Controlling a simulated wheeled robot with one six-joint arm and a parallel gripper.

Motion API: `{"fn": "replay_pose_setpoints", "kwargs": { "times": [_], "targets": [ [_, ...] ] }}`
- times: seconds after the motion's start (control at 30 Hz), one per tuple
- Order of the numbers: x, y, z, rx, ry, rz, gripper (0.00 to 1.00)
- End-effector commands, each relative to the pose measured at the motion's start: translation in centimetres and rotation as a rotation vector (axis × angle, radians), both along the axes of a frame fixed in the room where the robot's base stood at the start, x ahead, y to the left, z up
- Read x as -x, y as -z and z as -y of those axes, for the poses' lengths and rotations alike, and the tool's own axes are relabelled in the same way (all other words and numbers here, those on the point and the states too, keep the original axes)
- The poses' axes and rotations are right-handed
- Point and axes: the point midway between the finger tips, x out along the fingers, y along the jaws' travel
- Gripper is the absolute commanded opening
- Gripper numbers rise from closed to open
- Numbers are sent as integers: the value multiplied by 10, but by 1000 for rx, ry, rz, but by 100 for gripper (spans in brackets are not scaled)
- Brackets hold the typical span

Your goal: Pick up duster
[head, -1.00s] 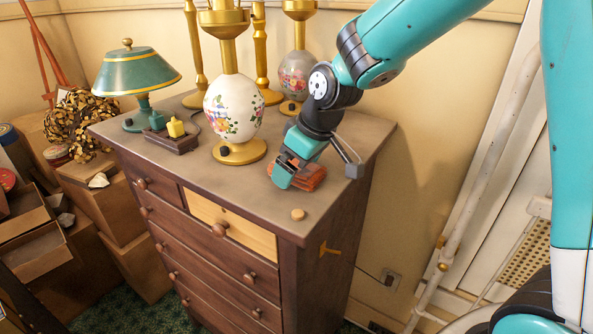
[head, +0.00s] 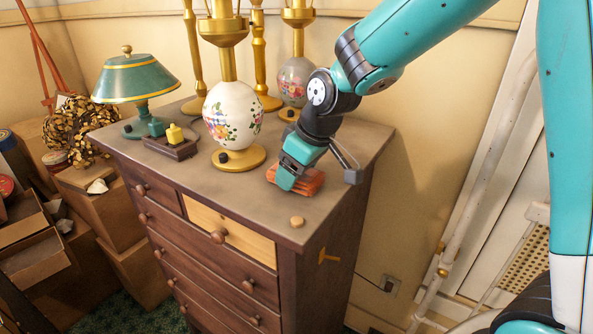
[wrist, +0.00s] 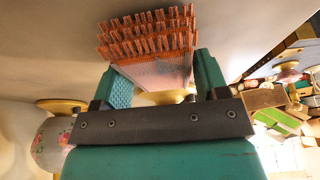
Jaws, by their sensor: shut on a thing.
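The duster (head: 310,182) is an orange-brown brush with rows of bristles, at the right side of the dresser top. My gripper (head: 287,179) reaches down over it from the upper right and is shut on it. In the wrist view, the duster (wrist: 150,38) sits between the two teal fingers of my gripper (wrist: 155,72), its bristles pointing away from the palm. Part of the duster is hidden behind the fingers in the head view. I cannot tell whether it is clear of the dresser top.
A green lamp (head: 138,82) stands far left.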

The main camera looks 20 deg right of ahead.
Motion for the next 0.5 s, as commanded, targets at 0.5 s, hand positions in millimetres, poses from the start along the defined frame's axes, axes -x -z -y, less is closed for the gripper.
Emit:
{"fn": "replay_pose_setpoints", "kwargs": {
  "times": [0.5],
  "targets": [
    [-1,-126,0,-1,0,9,44]
  ]
}}
